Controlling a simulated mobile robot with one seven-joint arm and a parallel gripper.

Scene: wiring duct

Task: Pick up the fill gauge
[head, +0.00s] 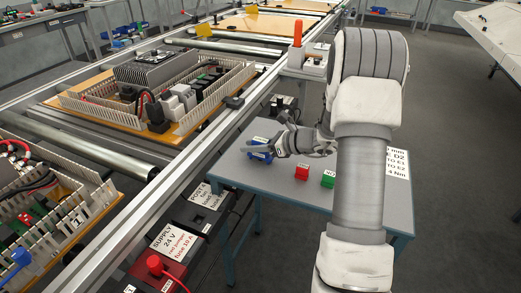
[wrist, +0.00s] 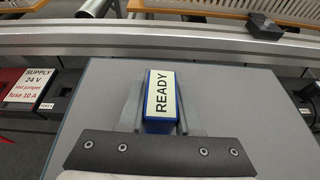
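A blue block (wrist: 160,127) with a pale label reading READY lies on the grey table, between the fingers of my gripper (wrist: 160,112) in the wrist view. No part is marked as the fill gauge, so I cannot tell for sure that this block is it. One finger is on each side of the block, very close to it. Whether they press on it is not clear.
A white text card (head: 398,164) lies farther right. The conveyor rail (head: 190,150) runs along the left, with a duct panel (head: 175,132) beyond.

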